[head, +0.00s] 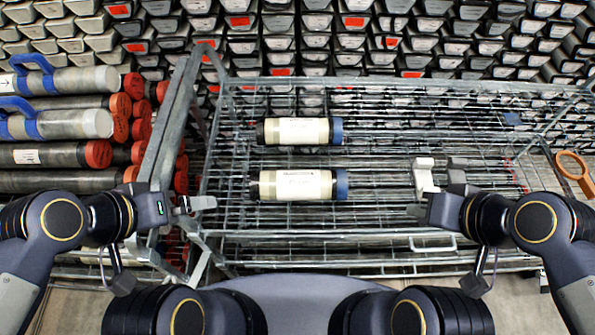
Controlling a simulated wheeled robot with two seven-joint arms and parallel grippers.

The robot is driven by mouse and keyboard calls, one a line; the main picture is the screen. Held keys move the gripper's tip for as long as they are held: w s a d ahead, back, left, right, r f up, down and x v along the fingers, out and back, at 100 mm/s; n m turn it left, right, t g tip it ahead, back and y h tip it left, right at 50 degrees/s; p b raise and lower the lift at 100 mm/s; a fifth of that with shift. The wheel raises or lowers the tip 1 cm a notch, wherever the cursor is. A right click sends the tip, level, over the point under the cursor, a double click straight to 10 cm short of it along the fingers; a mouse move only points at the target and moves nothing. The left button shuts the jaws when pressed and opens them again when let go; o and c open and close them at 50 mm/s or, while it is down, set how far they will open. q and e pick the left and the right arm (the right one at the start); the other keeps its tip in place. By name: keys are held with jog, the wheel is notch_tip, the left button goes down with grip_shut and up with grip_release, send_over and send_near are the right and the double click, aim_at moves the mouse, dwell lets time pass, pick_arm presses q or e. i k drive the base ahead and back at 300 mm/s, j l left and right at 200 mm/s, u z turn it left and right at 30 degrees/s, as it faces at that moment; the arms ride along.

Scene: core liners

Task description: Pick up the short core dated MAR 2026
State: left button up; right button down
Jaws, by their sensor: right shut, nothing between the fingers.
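Two short cores lie across the wire cart, one behind the other, each with a pale label and a blue right end.
The wire cart (350,262) has raised rails. A white fitting (425,176) stands close behind my right gripper. Long liners with red caps (60,182) are stacked left. An orange ring tool (574,170) is far right. Core trays (350,40) fill the back.

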aim_at(331, 185)
jog(key=l+u, duration=0.1)
jog(key=u, duration=0.85)
jog(key=k+l+u, duration=0.1)
jog(key=u, duration=0.35)
jog(key=l+u, duration=0.1)
jog(key=u, duration=0.4)
jog(key=k+u, duration=0.1)
jog(key=u, duration=0.35)
jog(key=k+l, duration=0.1)
jog(key=k, duration=0.25)
jog(key=k+l+u, duration=0.15)
jog(key=k, duration=0.25)
